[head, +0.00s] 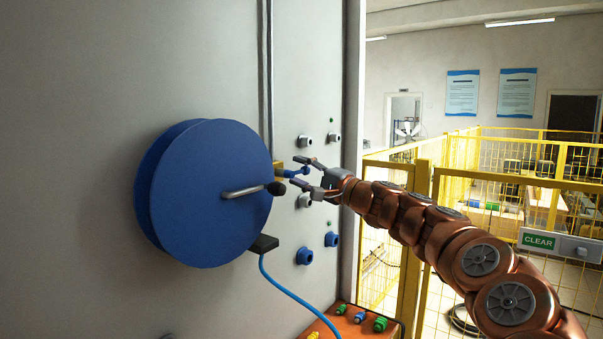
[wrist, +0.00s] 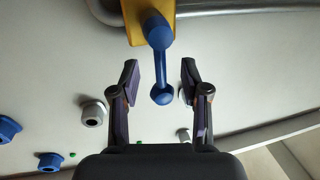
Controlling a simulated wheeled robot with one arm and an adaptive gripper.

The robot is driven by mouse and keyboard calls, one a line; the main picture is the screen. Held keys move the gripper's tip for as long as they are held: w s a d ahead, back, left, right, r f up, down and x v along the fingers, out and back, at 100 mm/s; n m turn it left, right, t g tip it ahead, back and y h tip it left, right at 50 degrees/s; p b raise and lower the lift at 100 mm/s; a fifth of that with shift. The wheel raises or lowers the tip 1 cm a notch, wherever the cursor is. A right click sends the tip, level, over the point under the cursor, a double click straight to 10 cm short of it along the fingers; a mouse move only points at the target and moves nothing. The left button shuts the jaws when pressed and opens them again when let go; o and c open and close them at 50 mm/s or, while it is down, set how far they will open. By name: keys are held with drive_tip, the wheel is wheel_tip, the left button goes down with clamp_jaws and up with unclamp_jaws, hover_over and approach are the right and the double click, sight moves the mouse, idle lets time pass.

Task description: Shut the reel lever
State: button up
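The lever is a blue arm with a round ball end, mounted on a yellow block (wrist: 133,25) on the grey wall panel. In the wrist view the lever (wrist: 160,60) points down the picture from the block, with its ball end between the fingers. In the head view my gripper (head: 297,170) reaches in from the right at the small lever (head: 290,173), just right of the big blue reel (head: 205,195).
A grey crank with a black knob (head: 276,188) sticks out from the reel, close to my lower finger. A blue hose (head: 290,293) hangs below. Grey and blue fittings (head: 304,256) stud the panel. A yellow fence (head: 500,195) stands at the right.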

drive_tip(key=shift+s, duration=0.1)
drive_tip(key=v, duration=1.2)
idle(0.4)
